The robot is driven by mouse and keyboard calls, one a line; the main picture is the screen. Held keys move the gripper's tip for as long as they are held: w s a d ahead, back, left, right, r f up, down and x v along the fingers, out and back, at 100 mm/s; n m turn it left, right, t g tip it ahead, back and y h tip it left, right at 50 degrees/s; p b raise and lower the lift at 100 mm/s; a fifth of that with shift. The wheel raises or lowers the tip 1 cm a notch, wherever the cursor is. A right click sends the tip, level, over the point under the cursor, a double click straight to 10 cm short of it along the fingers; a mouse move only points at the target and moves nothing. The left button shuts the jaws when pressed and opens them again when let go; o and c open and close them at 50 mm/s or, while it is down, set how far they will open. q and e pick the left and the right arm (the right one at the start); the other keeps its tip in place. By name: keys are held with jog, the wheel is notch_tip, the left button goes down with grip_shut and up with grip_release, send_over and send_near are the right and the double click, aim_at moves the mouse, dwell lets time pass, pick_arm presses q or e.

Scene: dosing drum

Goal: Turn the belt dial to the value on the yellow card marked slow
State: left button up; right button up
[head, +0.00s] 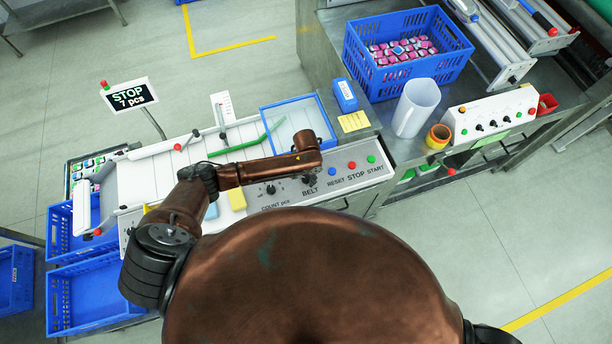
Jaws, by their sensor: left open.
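The control panel (345,177) runs along the front of the machine. It carries the COUNT pcs dial (270,189) and, to its right, the BELT dial (309,180), a small dark knob partly covered by my arm. My left gripper (309,174) points down at the BELT dial; its fingers are mostly hidden under my wrist. It is open, and I cannot tell whether it touches the knob. The yellow card (354,121) lies on the metal top behind the panel; its writing is too small to read. My right gripper is out of view.
Blue, red and green buttons (352,165) sit right of the BELT dial. A sign (129,96) reads STOP 7 pcs. A white jug (415,107), a blue box (345,95) and a blue crate (408,78) stand behind.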

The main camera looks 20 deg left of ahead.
aim_at(306, 178)
pick_arm(q)
jog(key=shift+r, duration=0.2)
notch_tip(306, 178, up, 12)
jog(key=shift+f, duration=0.2)
jog(key=shift+a, duration=0.1)
dwell(0.6)
